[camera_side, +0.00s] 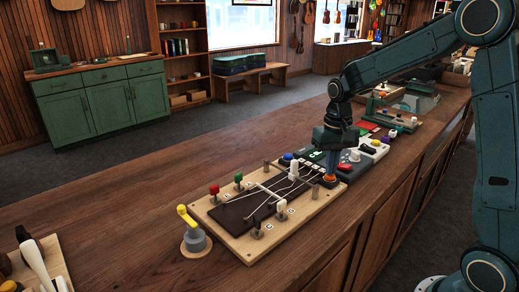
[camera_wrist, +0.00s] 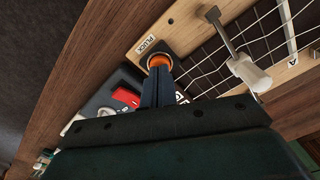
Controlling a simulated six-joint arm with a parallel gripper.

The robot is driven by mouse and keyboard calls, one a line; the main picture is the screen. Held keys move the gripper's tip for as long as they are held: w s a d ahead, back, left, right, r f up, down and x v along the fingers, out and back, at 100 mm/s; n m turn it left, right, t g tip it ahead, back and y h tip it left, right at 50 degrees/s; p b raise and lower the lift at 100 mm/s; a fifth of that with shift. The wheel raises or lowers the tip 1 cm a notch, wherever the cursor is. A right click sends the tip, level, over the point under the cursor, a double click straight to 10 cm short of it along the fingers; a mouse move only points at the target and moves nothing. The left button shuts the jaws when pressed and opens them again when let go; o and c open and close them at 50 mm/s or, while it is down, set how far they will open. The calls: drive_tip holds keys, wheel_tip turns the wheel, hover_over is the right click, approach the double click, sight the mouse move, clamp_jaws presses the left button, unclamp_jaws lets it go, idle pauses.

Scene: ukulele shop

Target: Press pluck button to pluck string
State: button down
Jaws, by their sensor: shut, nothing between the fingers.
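The pluck button is an orange round button (camera_wrist: 159,62) in a dark ring on the light wooden board (camera_wrist: 190,22), beside a PLUCK label (camera_wrist: 148,46). In the side view the orange button (camera_side: 330,178) shows at the board's right end. My gripper (camera_wrist: 157,75) is shut and empty, its fingertips at the button's near edge. In the side view my gripper (camera_side: 331,170) points down right over the button. I cannot tell whether the tips touch or press it. Light strings (camera_wrist: 215,60) run over the dark panel of the board.
A white-handled lever (camera_wrist: 250,72) stands close beside the button. Coloured knobs, red (camera_side: 214,189) and green (camera_side: 238,177), and a yellow-handled crank (camera_side: 190,220) are at the board's left. Pedal-like boxes (camera_side: 352,163) sit just behind my gripper. The bench front left is mostly clear.

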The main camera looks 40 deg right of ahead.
drive_tip(key=shift+r, duration=3.25)
drive_tip(key=shift+r, duration=0.1)
drive_tip(key=s+a+r+n+t, duration=0.2)
drive_tip(key=s+a, duration=0.3)
drive_tip(key=s, duration=0.5)
drive_tip(key=s+a+r+n+t, duration=0.2)
drive_tip(key=s+a, duration=0.4)
drive_tip(key=s, duration=0.4)
drive_tip(key=shift+s+r+n+t, duration=0.25)
drive_tip(key=shift+s+n+t, duration=0.1)
drive_tip(key=shift+n+t, duration=0.55)
drive_tip(key=c, duration=2.2)
unclamp_jaws()
